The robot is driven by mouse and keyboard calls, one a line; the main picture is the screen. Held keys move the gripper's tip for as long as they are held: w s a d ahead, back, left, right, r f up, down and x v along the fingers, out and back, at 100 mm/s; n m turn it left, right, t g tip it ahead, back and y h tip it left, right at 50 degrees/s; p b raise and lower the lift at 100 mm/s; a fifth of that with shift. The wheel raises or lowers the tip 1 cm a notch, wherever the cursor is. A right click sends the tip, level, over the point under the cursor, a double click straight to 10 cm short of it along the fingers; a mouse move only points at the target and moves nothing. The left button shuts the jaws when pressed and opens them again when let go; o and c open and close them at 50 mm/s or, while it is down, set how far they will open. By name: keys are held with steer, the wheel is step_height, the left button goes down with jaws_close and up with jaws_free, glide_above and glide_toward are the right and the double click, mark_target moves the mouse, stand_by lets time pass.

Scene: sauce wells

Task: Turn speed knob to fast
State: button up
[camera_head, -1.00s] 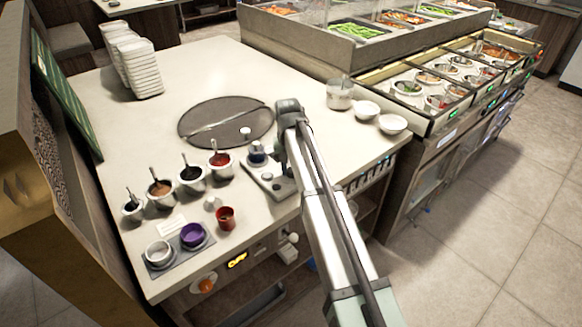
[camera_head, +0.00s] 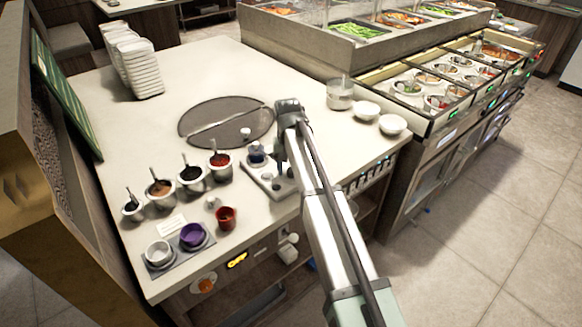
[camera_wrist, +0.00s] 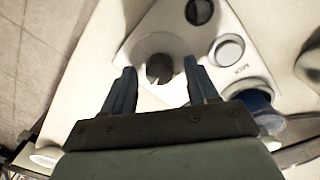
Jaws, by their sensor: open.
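A pale mixer base (camera_head: 266,183) sits near the front edge of the counter. It also shows in the wrist view (camera_wrist: 218,22). A round grey-brown knob (camera_wrist: 160,68) stands on its white plate. My gripper (camera_wrist: 160,64) is open, with one blue finger on each side of this knob; whether either finger touches it I cannot tell. Beside it are a white round button (camera_wrist: 229,50) with small lettering and a dark round control (camera_wrist: 200,11). In the head view my gripper (camera_head: 279,174) points down over the base and hides part of it. The knob's pointer and any speed marks cannot be made out.
A blue cup (camera_wrist: 256,99) on the base is close to my right finger. Several sauce pots with spoons (camera_head: 191,174) and a red cup (camera_head: 225,216) stand left of the base. A round dark plate (camera_head: 212,120) lies behind. White bowls (camera_head: 392,124) stand to the right.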

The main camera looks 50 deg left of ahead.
mark_target(290, 170)
step_height(290, 170, up, 14)
steer(key=shift+s+a, duration=0.2)
steer(key=shift+s, duration=0.05)
stand_by(0.3)
steer(key=shift+w+f, duration=0.1)
steer(key=shift+f, duration=0.05)
stand_by(0.4)
